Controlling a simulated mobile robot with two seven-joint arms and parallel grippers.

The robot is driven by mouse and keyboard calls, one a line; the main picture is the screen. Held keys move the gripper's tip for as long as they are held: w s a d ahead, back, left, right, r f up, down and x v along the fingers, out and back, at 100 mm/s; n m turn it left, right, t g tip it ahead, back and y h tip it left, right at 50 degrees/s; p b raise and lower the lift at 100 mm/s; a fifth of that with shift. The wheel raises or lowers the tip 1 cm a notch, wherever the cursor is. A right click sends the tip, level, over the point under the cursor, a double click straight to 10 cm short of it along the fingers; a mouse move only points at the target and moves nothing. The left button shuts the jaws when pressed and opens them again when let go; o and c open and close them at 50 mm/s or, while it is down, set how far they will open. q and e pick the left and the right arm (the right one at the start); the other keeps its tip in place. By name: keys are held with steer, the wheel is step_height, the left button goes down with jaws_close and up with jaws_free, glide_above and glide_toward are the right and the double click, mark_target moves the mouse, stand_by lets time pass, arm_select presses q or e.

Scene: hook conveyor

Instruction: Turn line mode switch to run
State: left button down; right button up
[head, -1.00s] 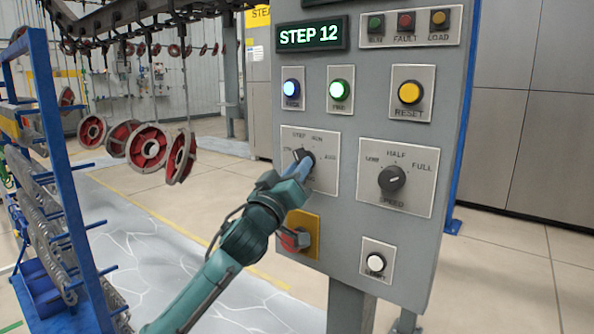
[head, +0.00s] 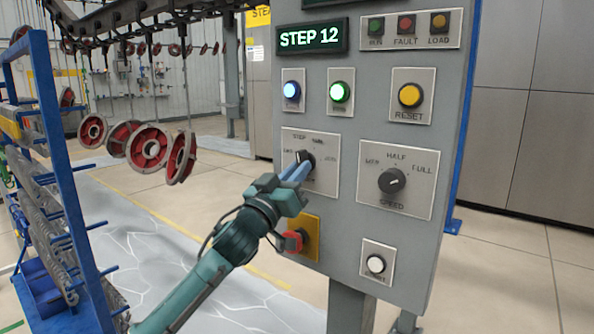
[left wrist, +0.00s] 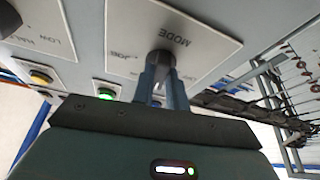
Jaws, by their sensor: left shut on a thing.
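The line mode switch (head: 304,158) is a black rotary knob on a pale plate (head: 325,183) on the grey control panel. STEP and RUN are lettered along the plate's top. The knob's pointer seems to lean up and left, towards STEP; the exact setting is hard to read. My left gripper (head: 299,171) comes from below and left, with its blue fingers shut on the knob. In the left wrist view, the fingers (left wrist: 163,84) close around the knob (left wrist: 160,62) under the word MODE. My right gripper is not in view.
The speed knob (head: 391,180) is right of the mode plate. A red button on a yellow plate (head: 309,226) sits just below it, close to my left wrist. Red wheels (head: 148,148) hang at left, beside a blue rack (head: 62,165).

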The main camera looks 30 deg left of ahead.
arm_select(q)
steer(key=m+h+p, duration=0.1)
steer(key=m, duration=0.2)
steer(key=m+h+p, duration=0.1)
steer(key=m+h, duration=0.1)
steer(key=m, duration=0.1)
steer(key=m+g+h+p, duration=0.1)
steer(key=m+h, duration=0.1)
steer(key=m, duration=0.2)
steer(key=shift+a+r, duration=0.1)
steer(key=shift+a, duration=0.25)
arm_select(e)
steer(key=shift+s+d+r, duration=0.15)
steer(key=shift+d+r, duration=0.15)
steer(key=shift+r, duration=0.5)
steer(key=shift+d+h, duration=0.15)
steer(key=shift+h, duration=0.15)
arm_select(q)
steer(key=c, duration=1.4)
jaws_free()
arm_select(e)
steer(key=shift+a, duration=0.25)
